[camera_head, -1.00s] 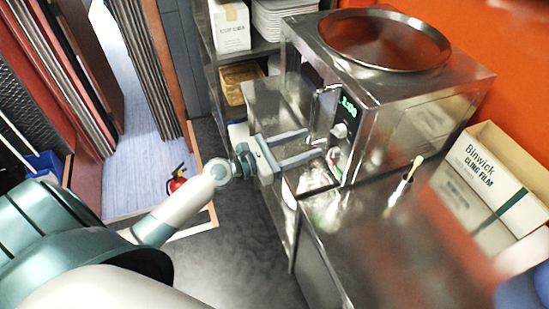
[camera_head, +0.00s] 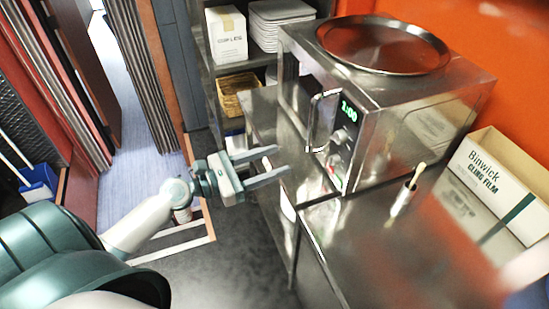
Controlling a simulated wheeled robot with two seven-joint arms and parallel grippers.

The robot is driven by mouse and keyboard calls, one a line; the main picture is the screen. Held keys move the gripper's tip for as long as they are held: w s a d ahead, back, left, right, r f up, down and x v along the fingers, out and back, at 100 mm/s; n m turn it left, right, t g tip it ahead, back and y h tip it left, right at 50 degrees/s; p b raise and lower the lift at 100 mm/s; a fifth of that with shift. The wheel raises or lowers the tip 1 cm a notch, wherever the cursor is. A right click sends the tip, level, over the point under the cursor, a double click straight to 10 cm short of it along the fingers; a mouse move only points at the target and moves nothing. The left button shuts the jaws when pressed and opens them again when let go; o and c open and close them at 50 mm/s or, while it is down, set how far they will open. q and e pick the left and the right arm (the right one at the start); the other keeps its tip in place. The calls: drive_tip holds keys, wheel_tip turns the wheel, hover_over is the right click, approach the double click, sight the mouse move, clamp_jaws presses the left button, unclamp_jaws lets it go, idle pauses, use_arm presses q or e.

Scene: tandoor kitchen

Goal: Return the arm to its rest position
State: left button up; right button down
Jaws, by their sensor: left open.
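My left arm (camera_head: 140,222) comes in from the lower left. Its gripper (camera_head: 281,163) is open and empty, with the two fingers apart and pointing right. It hangs in front of the steel microwave (camera_head: 385,110), left of its door handle (camera_head: 321,120) and apart from it. The microwave's display is lit green. My right gripper is not in view; a blurred reddish and pale shape at the lower right cannot be made out.
The microwave stands on a steel counter (camera_head: 370,250) with a round steel tray (camera_head: 383,45) on top. A cling film box (camera_head: 490,180) and a cup with a brush (camera_head: 403,196) are to the right. A shelf (camera_head: 235,67) holds a white box and stacked trays. Floor is open below my gripper.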

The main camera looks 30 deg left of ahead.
use_arm(q)
drive_tip(key=s+a+f+m+g+y+b, duration=0.1)
drive_tip(key=a+f+m+g+y+b, duration=0.2)
drive_tip(key=f, duration=1.3)
drive_tip(key=s+a+f+m+y, duration=0.1)
drive_tip(key=a+f+m+y, duration=0.25)
drive_tip(key=f, duration=1.35)
drive_tip(key=s+a+f+m+g+y+b, duration=0.1)
drive_tip(key=s+f+m+g+y+b, duration=0.3)
drive_tip(key=f, duration=1)
drive_tip(key=s+d+f+m+g+h+p, duration=0.15)
drive_tip(key=s+f+m, duration=0.45)
drive_tip(key=s+f, duration=0.65)
drive_tip(key=s+d+f+m+g+b, duration=0.1)
drive_tip(key=s+d+f+m, duration=0.2)
drive_tip(key=s, duration=0.6)
drive_tip(key=s+d+f+m+g+b, duration=0.1)
drive_tip(key=s+d+f+m+g, duration=0.1)
drive_tip(key=s+f+m, duration=0.4)
drive_tip(key=s+d+f+m+g+y+b, duration=0.1)
drive_tip(key=s+d+f+m, duration=0.3)
drive_tip(key=s+f, duration=0.4)
drive_tip(key=s+m+g, duration=0.1)
drive_tip(key=s, duration=0.2)
drive_tip(key=shift+s+f, duration=0.15)
drive_tip(key=shift+s, duration=0.2)
drive_tip(key=shift+d+g, duration=0.1)
drive_tip(key=shift+g, duration=0.15)
